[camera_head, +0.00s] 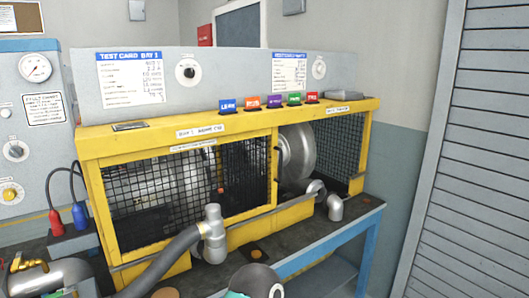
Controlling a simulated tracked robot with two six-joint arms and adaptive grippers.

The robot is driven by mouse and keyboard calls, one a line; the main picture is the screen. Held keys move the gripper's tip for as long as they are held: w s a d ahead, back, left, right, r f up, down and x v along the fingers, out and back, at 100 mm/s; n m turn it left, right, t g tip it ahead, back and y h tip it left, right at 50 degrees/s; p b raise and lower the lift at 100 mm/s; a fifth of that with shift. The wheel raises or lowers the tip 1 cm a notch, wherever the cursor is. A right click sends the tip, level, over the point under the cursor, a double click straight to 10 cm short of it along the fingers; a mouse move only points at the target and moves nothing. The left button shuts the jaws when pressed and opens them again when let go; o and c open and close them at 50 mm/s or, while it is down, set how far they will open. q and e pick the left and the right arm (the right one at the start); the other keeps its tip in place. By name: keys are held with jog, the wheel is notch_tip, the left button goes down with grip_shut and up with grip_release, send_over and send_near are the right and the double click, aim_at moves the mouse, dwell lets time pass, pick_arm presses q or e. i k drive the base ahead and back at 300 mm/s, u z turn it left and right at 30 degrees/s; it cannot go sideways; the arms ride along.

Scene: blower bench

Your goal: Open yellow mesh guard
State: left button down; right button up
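The yellow mesh guard (265,130) is a long yellow-framed enclosure with black mesh on the bench. A framed mesh panel (150,200) covers its left part, and the mesh looks denser toward that panel's right end. A small black handle (277,165) is on the panel's right upright. To the right of this upright, a silver blower disc (298,152) shows with no mesh in front of it. More mesh (340,145) shows at the guard's right end.
A grey hose (165,262) with a metal fitting (213,235) stands before the guard. Red and blue plugs (68,220) are at left. A rounded dark piece (255,280) at the bottom edge is unclear. A slatted shutter (475,150) is at right.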

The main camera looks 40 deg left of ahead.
aim_at(98, 190)
jog(key=u, duration=0.45)
jog(key=i, duration=1.05)
jog(key=u, duration=1)
jog(key=i, duration=0.45)
jog(key=u, duration=0.3)
jog(key=k, duration=0.9)
jog(key=u, duration=0.2)
jog(key=i, duration=0.9)
jog(key=z, duration=0.1)
